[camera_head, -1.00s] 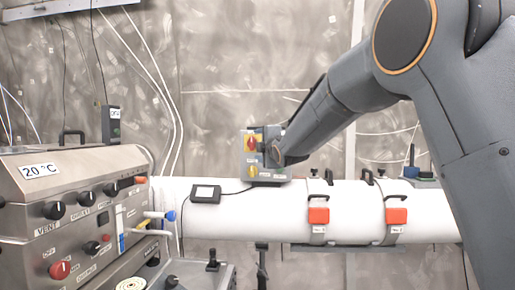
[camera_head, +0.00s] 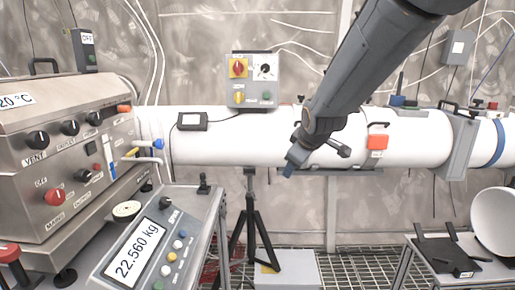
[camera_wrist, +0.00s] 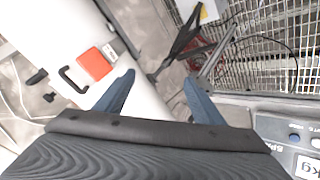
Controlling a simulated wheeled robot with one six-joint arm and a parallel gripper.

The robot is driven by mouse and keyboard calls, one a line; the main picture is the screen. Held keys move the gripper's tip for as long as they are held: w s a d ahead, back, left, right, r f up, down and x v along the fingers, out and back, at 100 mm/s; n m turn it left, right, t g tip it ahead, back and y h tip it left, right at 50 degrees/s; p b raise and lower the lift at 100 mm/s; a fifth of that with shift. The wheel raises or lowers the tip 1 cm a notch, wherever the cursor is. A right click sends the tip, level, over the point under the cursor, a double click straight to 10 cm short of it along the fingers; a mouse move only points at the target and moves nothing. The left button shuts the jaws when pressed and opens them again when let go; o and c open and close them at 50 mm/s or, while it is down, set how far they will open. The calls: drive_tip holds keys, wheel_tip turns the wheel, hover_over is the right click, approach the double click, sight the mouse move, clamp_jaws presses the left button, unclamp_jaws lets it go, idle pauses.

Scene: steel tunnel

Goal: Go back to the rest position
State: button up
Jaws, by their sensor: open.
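My gripper (camera_head: 293,166) hangs in front of the white horizontal pipe (camera_head: 235,148) in the head view, pointing down and to the left. In the wrist view its two blue fingers stand wide apart, with nothing between them (camera_wrist: 158,86). The arm comes in from the upper right and hides part of the pipe. A grey switch box (camera_head: 253,80) with a red knob and a yellow knob stands above the pipe, left of the arm and apart from the gripper.
A steel control cabinet (camera_head: 60,195) is at left. A scale panel (camera_head: 150,250) reading 22.560 kg stands at the front. An orange clamp (camera_head: 377,142) sits on the pipe, right of the gripper. A black tripod (camera_head: 252,225) stands below. A small table (camera_head: 450,260) is at lower right.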

drive_tip(key=s+d+f+m+g, duration=0.2)
drive_tip(key=s+f+m+g, duration=0.1)
drive_tip(key=s, duration=0.8)
drive_tip(key=s+d+f+m+g, duration=0.3)
drive_tip(key=s+f, duration=0.3)
drive_tip(key=s, duration=0.5)
drive_tip(key=s+d+f+m+g+h, duration=0.1)
drive_tip(key=s+d+f+m+g, duration=0.1)
drive_tip(key=s, duration=0.8)
wheel_tip(320, 180, down, 4)
drive_tip(key=m+g, duration=0.1)
drive_tip(key=m, duration=0.1)
drive_tip(key=shift+s+d+r+m, duration=0.25)
drive_tip(key=shift+s+m, duration=0.05)
drive_tip(key=shift+s, duration=0.1)
